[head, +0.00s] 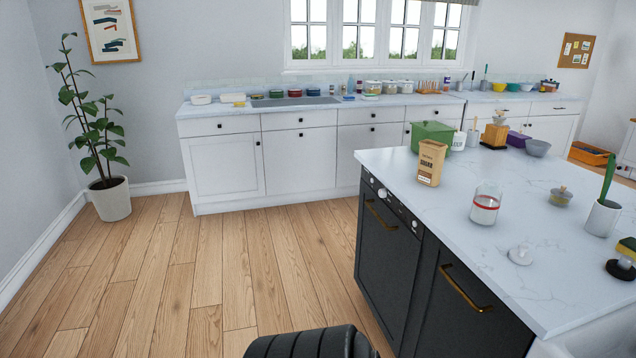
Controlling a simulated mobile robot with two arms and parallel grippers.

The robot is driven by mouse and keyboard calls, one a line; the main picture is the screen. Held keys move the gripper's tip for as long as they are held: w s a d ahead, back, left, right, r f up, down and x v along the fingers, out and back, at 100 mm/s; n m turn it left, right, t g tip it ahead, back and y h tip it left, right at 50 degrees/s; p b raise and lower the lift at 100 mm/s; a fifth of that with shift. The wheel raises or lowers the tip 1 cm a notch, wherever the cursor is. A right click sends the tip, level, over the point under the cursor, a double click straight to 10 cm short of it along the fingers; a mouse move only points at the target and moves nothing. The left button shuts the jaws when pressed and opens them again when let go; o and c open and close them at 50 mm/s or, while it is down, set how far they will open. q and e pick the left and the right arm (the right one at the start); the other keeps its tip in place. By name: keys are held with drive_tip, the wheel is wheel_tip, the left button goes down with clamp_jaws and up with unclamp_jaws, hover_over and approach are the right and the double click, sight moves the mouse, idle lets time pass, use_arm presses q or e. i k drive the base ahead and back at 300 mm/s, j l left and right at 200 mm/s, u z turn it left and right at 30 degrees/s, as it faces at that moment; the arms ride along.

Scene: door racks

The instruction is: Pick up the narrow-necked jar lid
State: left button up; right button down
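A small white round piece with a knob-like top (520,255) lies on the white marble island top (455,215), near its front edge. It looks like a lid, but I cannot tell for sure which jar it belongs to. A clear glass jar with a red band and white contents (485,204) stands upright just behind it, to the left. The two are apart. Neither of my grippers is in view.
On the island stand a brown sugar bag (430,163), a green pot (432,134), a small glass bowl (560,197) and a white utensil crock (602,218). The dark island front has brass handles. The wooden floor (200,270) at left is clear.

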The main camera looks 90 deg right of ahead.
sight(519, 256)
drive_tip(key=z, duration=3.8)
